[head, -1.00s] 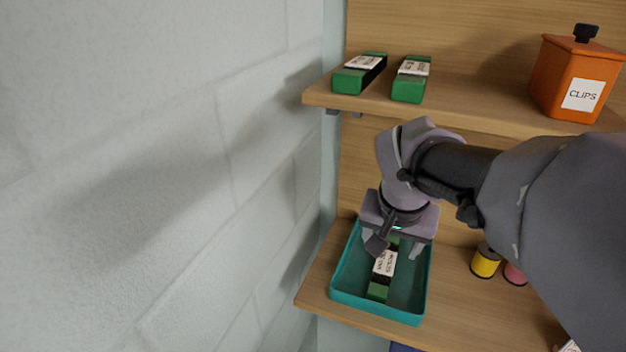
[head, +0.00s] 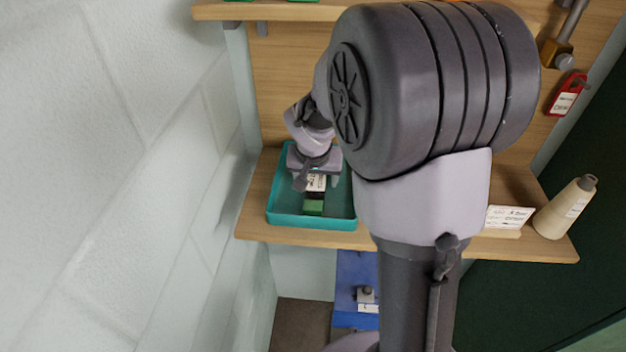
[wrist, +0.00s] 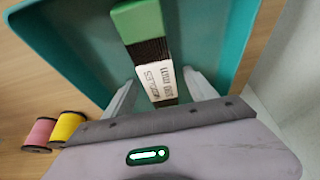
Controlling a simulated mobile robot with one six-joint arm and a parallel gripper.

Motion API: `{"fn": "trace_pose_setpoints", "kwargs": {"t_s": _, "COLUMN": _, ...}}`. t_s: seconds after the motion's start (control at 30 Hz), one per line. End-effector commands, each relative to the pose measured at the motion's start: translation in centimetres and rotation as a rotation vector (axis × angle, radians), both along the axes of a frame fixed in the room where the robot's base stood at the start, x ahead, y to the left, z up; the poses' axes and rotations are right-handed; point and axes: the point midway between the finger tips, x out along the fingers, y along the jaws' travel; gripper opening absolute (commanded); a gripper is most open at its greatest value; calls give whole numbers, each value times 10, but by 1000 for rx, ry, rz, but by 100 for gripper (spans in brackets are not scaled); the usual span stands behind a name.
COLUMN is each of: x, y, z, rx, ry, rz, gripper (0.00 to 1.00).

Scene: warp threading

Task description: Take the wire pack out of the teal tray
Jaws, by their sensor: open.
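The wire pack (head: 314,208) lies in the teal tray (head: 292,222) on the lower shelf. It has a green end, a dark middle and a white label, and the wrist view shows it too (wrist: 148,45). My gripper (head: 317,182) points down into the tray over the pack. In the wrist view my gripper (wrist: 160,87) is open, with one finger on each side of the pack near its label. I cannot tell whether the fingers touch it. The pack's far end is hidden behind the gripper body.
Pink (wrist: 40,131) and yellow (wrist: 66,126) spools stand beside the tray (wrist: 75,40). A cream cone (head: 562,210) and a white card (head: 508,217) are at the shelf's right. The pale wall (head: 150,150) is close on the left. An upper shelf (head: 275,11) is above.

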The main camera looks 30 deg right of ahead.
Motion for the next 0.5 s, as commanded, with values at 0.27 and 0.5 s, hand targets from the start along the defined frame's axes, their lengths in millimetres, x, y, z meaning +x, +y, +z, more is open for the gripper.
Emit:
{"fn": "trace_pose_setpoints", "kwargs": {"t_s": 0.27, "x": 0, "y": 0, "z": 1, "rx": 0, "ry": 0, "rz": 0, "gripper": 44}}
{"fn": "trace_pose_setpoints", "kwargs": {"t_s": 0.5, "x": 0, "y": 0, "z": 1, "rx": 0, "ry": 0, "rz": 0, "gripper": 0}}
